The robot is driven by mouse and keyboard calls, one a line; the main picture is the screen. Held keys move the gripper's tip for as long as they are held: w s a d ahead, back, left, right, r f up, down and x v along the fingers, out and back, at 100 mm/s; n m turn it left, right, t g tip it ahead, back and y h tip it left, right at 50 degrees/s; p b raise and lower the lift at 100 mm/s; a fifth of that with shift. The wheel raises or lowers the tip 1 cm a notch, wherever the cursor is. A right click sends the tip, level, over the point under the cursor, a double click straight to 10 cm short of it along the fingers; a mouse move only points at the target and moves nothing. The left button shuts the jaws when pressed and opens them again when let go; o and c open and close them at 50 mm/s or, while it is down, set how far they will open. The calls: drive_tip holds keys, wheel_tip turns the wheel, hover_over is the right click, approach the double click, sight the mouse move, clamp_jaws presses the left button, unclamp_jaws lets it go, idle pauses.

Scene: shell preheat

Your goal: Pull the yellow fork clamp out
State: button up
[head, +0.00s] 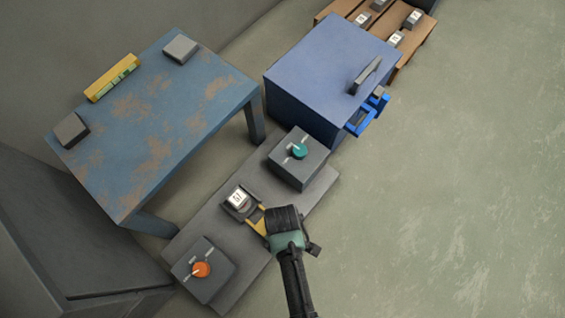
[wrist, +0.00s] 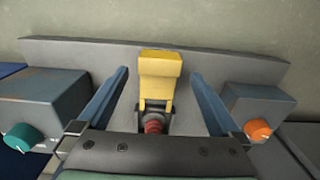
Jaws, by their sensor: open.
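The yellow fork clamp (head: 257,222) is on the low grey bench, beside a dark holder carrying a pale labelled block (head: 239,198). In the wrist view the yellow fork clamp (wrist: 160,70) stands in the middle of the picture. A red ribbed part (wrist: 153,122) shows just below it. My gripper (wrist: 159,73) is open, with one blue-grey finger on each side of the clamp and a gap on both sides. In the head view my wrist covers the right end of the clamp and hides my fingertips.
On the low bench (head: 212,222) are a box with a teal knob (head: 300,151) and a box with an orange knob (head: 201,270), either side of the holder. A blue cabinet (head: 325,65) stands behind, and a worn blue table (head: 150,130) at left. Floor at right is clear.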

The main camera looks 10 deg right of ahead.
wheel_tip(320, 180, up, 6)
drive_tip(key=p, duration=0.3)
idle(0.5)
